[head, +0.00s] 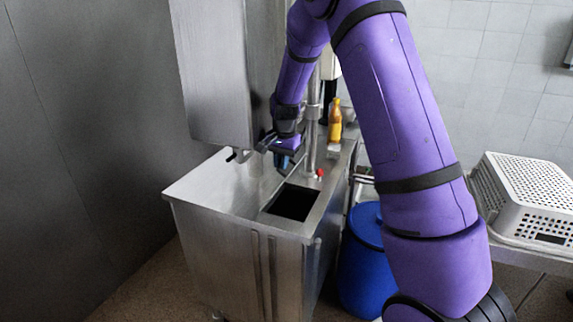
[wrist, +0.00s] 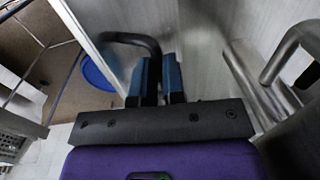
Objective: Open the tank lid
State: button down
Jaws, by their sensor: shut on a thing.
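A steel box-shaped panel (head: 212,70), which looks like the tank lid, stands upright above the steel cabinet top (head: 215,190). Its lower edge is above that top. A small black handle (head: 237,156) shows at its lower edge. My gripper (head: 283,158) is beside the panel's right side, above the cabinet top. In the wrist view, my gripper's blue fingers (wrist: 162,78) are shut on a black curved handle (wrist: 128,38), whose end goes between them.
The cabinet top has a dark square opening (head: 293,202) with a red knob (head: 320,173) near it. A yellow bottle (head: 335,122) stands behind. A blue barrel (head: 360,265) is to the right. A white perforated basket (head: 530,190) sits on a rack at right.

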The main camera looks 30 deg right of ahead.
jog(key=shift+a+f, duration=0.2)
jog(key=shift+a, duration=0.1)
jog(key=c, duration=1.2)
grip_release()
jog(key=shift+w, duration=0.1)
jog(key=shift+d, duration=0.1)
jog(key=shift+r, duration=0.15)
jog(key=shift+r, duration=0.25)
notch_tip(320, 180, up, 10)
jog(key=shift+s+d, duration=0.2)
jog(key=shift+s, duration=0.05)
